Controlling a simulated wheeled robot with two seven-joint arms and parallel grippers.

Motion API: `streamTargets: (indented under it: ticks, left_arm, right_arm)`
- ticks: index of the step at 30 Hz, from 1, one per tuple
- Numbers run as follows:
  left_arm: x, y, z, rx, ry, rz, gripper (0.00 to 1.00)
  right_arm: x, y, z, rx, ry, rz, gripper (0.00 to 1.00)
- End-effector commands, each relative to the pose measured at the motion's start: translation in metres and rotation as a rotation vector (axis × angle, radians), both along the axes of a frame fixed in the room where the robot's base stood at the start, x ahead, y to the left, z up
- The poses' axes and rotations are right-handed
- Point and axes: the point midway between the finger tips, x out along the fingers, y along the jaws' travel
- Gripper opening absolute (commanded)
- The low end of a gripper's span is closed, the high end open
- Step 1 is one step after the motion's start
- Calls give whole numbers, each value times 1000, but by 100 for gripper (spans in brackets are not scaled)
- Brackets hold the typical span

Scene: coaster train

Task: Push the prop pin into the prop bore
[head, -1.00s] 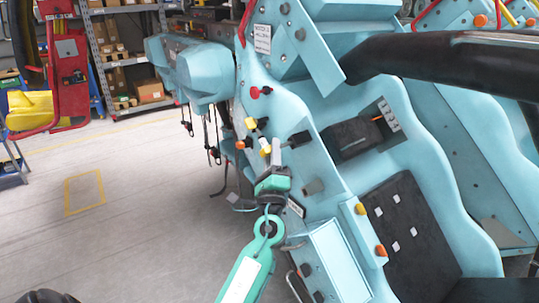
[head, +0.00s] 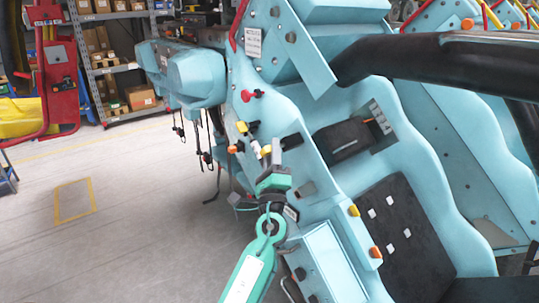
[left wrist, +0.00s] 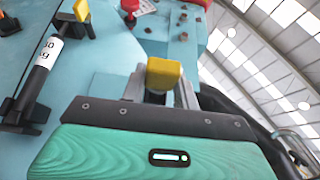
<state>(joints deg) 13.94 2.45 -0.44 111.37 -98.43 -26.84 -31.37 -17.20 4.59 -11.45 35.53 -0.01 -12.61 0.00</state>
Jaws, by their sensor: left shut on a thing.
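My left gripper (head: 266,157) comes in from below, beside the light-blue car side. Its jaws are shut on a yellow-headed piece (head: 265,152), apparently the prop pin. In the left wrist view the yellow head (left wrist: 163,74) sits between the grey fingers, close to the blue panel. The pin's shank is hidden. I cannot make out the prop bore. A black strut with a white label (left wrist: 48,52) and a yellow end (left wrist: 81,10) stands on the panel at left in the wrist view. My right gripper is not in view.
A red knob (head: 253,95) and an orange knob (head: 236,148) stick out of the car near my gripper. A black padded bar (head: 430,62) crosses above the seat (head: 400,235). Open floor (head: 130,230) lies to the left. Shelves (head: 120,65) stand behind.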

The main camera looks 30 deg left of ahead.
Motion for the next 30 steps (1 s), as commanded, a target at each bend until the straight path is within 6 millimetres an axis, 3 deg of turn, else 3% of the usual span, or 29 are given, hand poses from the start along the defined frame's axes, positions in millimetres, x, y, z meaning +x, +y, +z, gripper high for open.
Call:
streamTargets:
  ticks: [18,19,22,30]
  left_arm:
    - [14,-6,0,1,-1,0,3]
    - [14,-6,1,1,-1,0,34]
    - [14,-6,1,1,-1,0,54]
    - [14,-6,0,0,0,0,56]
  right_arm:
    - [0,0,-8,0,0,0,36]
    - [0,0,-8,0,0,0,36]
    - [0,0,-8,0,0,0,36]
    - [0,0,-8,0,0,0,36]
